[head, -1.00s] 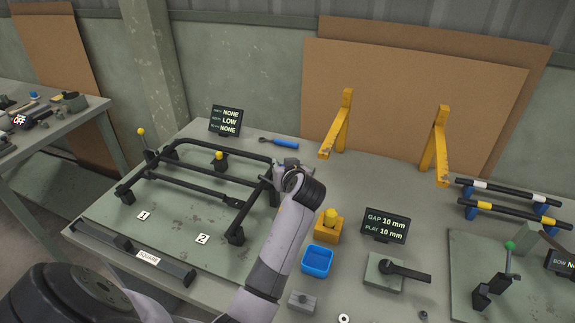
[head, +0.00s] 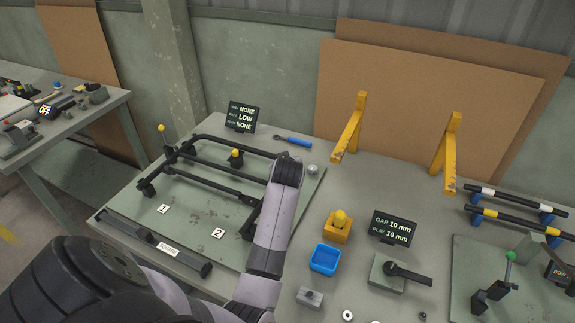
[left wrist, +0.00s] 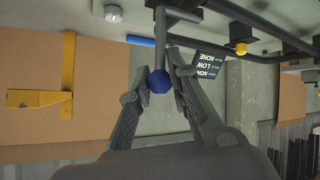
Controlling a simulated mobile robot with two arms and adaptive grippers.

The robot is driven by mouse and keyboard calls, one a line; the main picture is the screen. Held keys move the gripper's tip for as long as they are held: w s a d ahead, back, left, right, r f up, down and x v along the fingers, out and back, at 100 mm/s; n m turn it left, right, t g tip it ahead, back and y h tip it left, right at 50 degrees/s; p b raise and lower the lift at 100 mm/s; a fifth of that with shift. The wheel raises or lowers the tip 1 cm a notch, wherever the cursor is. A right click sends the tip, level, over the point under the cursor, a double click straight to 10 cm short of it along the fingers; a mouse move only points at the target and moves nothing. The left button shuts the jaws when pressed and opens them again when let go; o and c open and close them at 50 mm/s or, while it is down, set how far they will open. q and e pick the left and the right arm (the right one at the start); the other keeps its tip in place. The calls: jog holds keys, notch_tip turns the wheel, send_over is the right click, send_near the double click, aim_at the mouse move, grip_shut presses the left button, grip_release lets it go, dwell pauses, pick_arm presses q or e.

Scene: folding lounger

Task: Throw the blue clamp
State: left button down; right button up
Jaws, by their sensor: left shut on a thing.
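In the left wrist view, the blue clamp shows as a round blue knob (left wrist: 159,82) on the end of a grey lever (left wrist: 160,40). My left gripper (left wrist: 160,76) has its fingers on either side of the knob and is shut on it. In the head view, my left arm covers the gripper and the blue clamp at the frame's right back corner. The black tube frame (head: 200,181) lies on a green plate (head: 190,225). Two clamps with yellow knobs are at its far left corner (head: 161,128) and back middle (head: 237,153). My right gripper is not in view.
A display (head: 241,117) and a blue-handled tool (head: 293,140) lie behind the frame. A small grey round part (head: 312,170) is just right of my arm. Yellow brackets (head: 350,128), a blue bin (head: 324,259) and a yellow block (head: 337,233) stand to the right.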

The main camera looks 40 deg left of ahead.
pick_arm(q)
jog(key=c, duration=1.5)
grip_release()
jog(key=shift+o, duration=0.2)
jog(key=shift+s, duration=0.1)
jog(key=v, duration=0.7)
jog(key=shift+s+r, duration=0.1)
jog(key=shift+s, duration=0.05)
